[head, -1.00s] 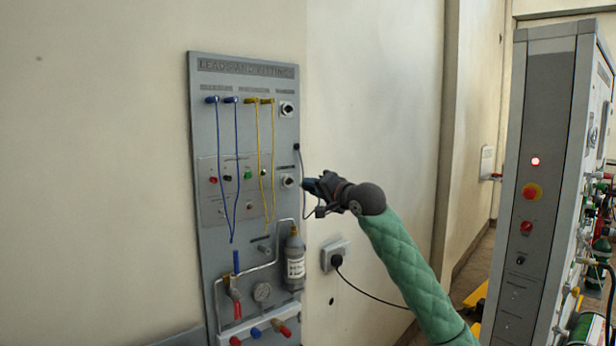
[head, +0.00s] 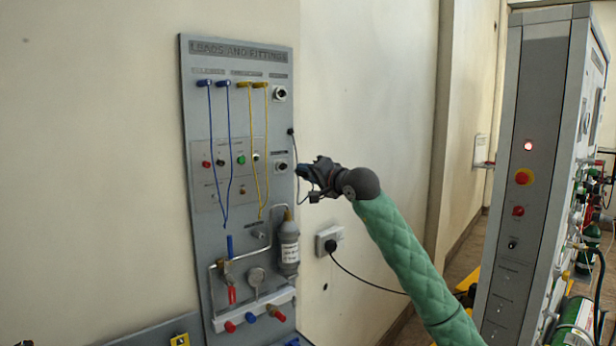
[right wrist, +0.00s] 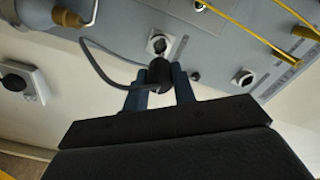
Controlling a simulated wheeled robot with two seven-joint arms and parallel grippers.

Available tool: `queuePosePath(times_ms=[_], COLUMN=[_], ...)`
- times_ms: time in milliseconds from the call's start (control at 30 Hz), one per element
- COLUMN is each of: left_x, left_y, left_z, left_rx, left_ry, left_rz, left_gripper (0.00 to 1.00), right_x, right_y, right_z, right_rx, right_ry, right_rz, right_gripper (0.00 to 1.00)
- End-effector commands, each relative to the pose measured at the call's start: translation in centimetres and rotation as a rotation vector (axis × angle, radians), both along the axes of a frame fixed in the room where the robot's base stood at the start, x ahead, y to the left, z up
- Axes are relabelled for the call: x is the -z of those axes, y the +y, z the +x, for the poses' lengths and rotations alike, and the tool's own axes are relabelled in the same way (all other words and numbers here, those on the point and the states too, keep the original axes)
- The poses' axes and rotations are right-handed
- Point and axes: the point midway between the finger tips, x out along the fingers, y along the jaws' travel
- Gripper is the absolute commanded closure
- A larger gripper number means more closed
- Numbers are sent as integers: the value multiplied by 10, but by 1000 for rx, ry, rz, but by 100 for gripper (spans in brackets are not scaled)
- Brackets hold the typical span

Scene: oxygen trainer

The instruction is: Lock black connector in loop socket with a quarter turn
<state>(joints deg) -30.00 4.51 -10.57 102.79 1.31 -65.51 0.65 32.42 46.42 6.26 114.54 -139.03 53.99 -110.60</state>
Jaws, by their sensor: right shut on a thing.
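The black connector (right wrist: 160,73) is between the fingers of my right gripper (right wrist: 160,88) in the right wrist view, with a grey lead running off it to the left. The loop socket (right wrist: 161,42) is a round fitting on a white square plate just beyond the connector's tip. A small gap seems to show between them there. In the head view my right gripper (head: 302,171) is beside the panel's right edge, level with the lower socket (head: 281,168). The connector is mostly hidden by the gripper there. My left gripper is not in view.
The grey panel (head: 196,130) holds blue leads (head: 213,150), yellow leads (head: 258,150), a grey bottle (head: 289,250) and red-handled valve (head: 232,293). A second white-plated socket (head: 280,93) sits above. A wall plug (head: 330,244) is below my arm. A tall cabinet (head: 525,120) stands at right.

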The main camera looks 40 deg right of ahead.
Motion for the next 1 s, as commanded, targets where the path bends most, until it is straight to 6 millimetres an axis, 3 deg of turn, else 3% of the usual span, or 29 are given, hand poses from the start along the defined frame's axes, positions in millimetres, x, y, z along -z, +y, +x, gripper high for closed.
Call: queuePosePath(times_ms=[167, 633, 1000], left_x=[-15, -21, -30], left_y=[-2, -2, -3], left_z=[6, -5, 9], left_rx=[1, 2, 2], left_ry=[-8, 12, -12], left_rz=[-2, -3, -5], left_gripper=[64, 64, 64], right_x=[0, 0, 0], right_y=[0, 3, 5], right_z=[9, 46, 59], right_rx=[1, 1, 0], right_ry=[1, -1, 0], right_rz=[0, -1, -1], right_gripper=[94, 94, 94])
